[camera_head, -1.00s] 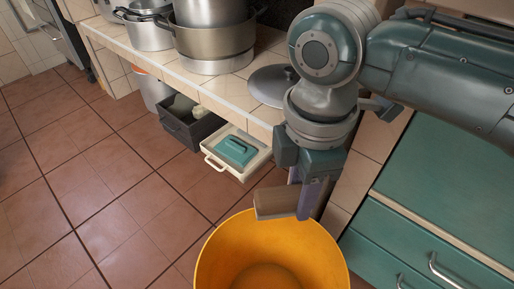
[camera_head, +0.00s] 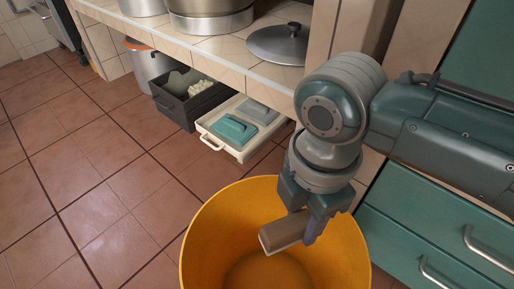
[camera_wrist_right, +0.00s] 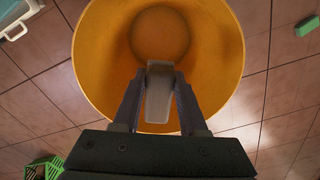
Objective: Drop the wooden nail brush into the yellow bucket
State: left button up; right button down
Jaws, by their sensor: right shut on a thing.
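The wooden nail brush (camera_head: 284,231) is a brown block with a pale lower edge. My right gripper (camera_head: 305,226) is shut on it and holds it over the mouth of the yellow bucket (camera_head: 214,228), near the bucket's right side. In the right wrist view the brush (camera_wrist_right: 159,97) sits between the two fingers of the right gripper (camera_wrist_right: 159,100), with the bucket (camera_wrist_right: 100,55) round and open beneath it. The bucket's inside looks empty where it shows. My left gripper is not in view.
A cream tray (camera_head: 205,141) with a teal lidded thing (camera_head: 233,129) and a dark grey crate (camera_head: 180,112) are behind the bucket under the tiled counter (camera_head: 212,53). Teal drawers (camera_head: 400,240) stand close on the right. The tiled floor at left is clear.

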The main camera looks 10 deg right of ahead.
jog(key=shift+f, duration=0.5)
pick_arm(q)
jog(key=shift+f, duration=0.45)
pick_arm(e)
jog(key=shift+r, duration=0.1)
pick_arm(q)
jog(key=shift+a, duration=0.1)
pick_arm(e)
jog(key=shift+c, duration=1.8)
grip_release()
pick_arm(q)
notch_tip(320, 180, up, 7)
jog(key=p, duration=0.6)
jog(key=shift+p, duration=0.4)
pick_arm(e)
notch_tip(320, 180, up, 10)
jog(key=shift+f, duration=0.1)
